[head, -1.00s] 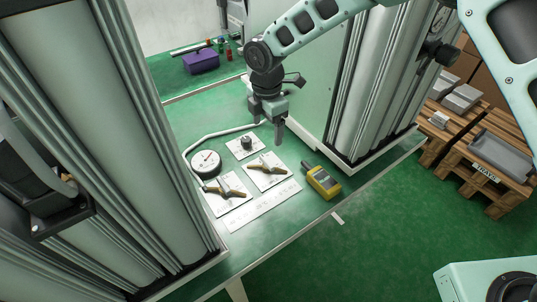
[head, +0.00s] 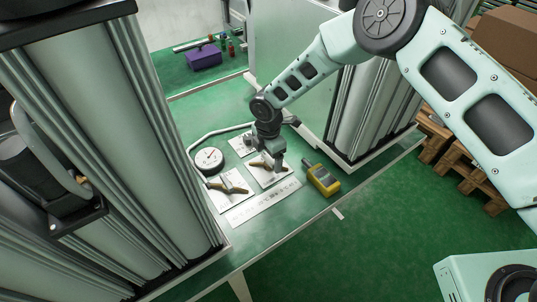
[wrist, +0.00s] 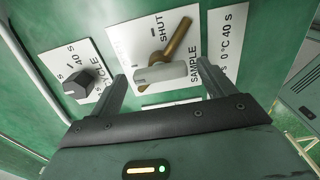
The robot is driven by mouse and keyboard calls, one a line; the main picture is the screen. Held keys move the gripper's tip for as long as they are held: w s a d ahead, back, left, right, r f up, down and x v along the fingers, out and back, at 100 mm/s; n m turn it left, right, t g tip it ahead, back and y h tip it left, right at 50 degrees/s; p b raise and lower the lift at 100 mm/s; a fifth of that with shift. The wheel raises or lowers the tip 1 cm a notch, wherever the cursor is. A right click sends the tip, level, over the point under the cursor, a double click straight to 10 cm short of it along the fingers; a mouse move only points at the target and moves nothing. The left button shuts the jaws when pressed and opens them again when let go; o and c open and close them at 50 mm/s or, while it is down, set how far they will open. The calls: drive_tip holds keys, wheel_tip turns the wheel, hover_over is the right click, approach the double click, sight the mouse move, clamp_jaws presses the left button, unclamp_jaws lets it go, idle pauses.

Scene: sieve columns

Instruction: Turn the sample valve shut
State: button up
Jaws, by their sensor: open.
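The sample valve shows in the wrist view as a brass lever (wrist: 176,42) and a pale grey bar (wrist: 163,75) on a white plate (wrist: 122,45) marked SHUT and SAMPLE. The brass end lies slantwise, just right of the word SHUT. The grey bar lies between my open fingers, with a gap on both sides. In the head view, my gripper (head: 270,163) is over this plate (head: 270,182) and partly hides the lever. My gripper also shows in the wrist view (wrist: 160,75). Whether the fingertips are level with the bar is unclear.
A similar valve (head: 229,187) sits left on its own plate, with a round gauge (head: 209,159) behind it. A dark cycle knob (wrist: 82,84) is left of my fingers. A yellow device (head: 322,180) lies right. A printed strip (head: 263,204) lies in front.

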drive_tip(key=c, duration=1)
drive_tip(key=shift+m+b, duration=0.3)
drive_tip(key=shift+b, duration=0.05)
drive_tip(key=m+b, duration=0.3)
drive_tip(key=shift+f+m, duration=0.15)
drive_tip(key=shift+m, duration=0.25)
drive_tip(key=m+b, duration=0.2)
drive_tip(key=m, duration=0.2)
drive_tip(key=shift+m+b, duration=0.3)
drive_tip(key=shift+b, duration=0.05)
drive_tip(key=m+b, duration=0.1)
drive_tip(key=m, duration=0.3)
drive_tip(key=shift+b, duration=0.4)
drive_tip(key=shift+r+m+b, duration=0.2)
drive_tip(key=shift+m+b, duration=0.35)
drive_tip(key=shift+m, duration=1.85)
